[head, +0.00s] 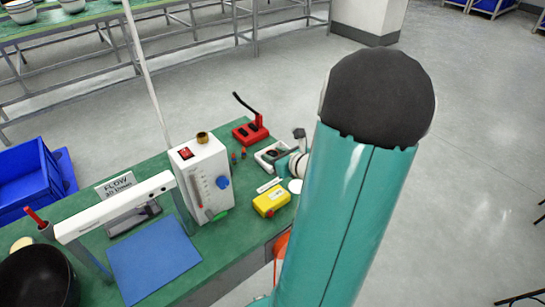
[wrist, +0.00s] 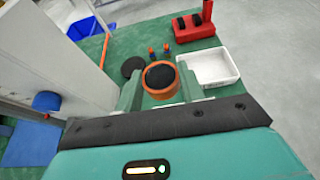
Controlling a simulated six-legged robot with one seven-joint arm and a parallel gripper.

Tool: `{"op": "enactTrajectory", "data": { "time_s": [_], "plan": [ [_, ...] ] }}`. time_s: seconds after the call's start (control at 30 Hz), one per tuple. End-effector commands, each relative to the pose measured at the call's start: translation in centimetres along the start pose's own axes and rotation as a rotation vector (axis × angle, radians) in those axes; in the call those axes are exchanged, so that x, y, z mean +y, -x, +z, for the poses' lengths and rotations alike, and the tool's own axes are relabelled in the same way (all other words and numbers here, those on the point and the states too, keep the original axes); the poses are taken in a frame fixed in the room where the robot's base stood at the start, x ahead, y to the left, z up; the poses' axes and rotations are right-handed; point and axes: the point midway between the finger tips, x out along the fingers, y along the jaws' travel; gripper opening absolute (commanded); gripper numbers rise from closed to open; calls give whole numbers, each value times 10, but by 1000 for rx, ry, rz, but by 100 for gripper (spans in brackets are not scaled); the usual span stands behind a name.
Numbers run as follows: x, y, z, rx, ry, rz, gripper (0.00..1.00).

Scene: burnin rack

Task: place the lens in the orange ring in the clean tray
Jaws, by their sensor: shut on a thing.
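The lens in the orange ring (wrist: 160,92) shows in the wrist view, with a dark round face inside the ring. My gripper (wrist: 159,88) has one finger on each side of the ring and is shut on it. A white tray (wrist: 208,69) sits just right of the ring in the wrist view and looks empty there. The tray also shows in the head view (head: 262,158), left of my arm and partly hidden. My arm hides most of the gripper in the head view. The height of the ring above the bench is hard to tell.
A dark disc (wrist: 132,67) lies left of the ring. A red stand (wrist: 193,30) is behind the tray. A white instrument box (head: 203,178) stands tall on the green bench, with a yellow box (head: 271,201) near the front edge. A blue mat (head: 153,260) lies left.

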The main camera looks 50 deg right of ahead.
Motion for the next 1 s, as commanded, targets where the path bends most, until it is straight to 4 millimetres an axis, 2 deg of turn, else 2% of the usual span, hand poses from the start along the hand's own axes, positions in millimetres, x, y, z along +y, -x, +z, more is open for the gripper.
{"op": "enactTrajectory", "data": {
  "time_s": [0.17,0.53,0.8,1.0],
  "plan": [
    [-15,-15,-5,1,-5,-2,14],
    [-63,-77,-14,-1,-3,-1,15],
    [-83,-116,-41,-1,-4,0,15],
    [-90,-129,-49,0,-2,-1,15]
  ]
}}
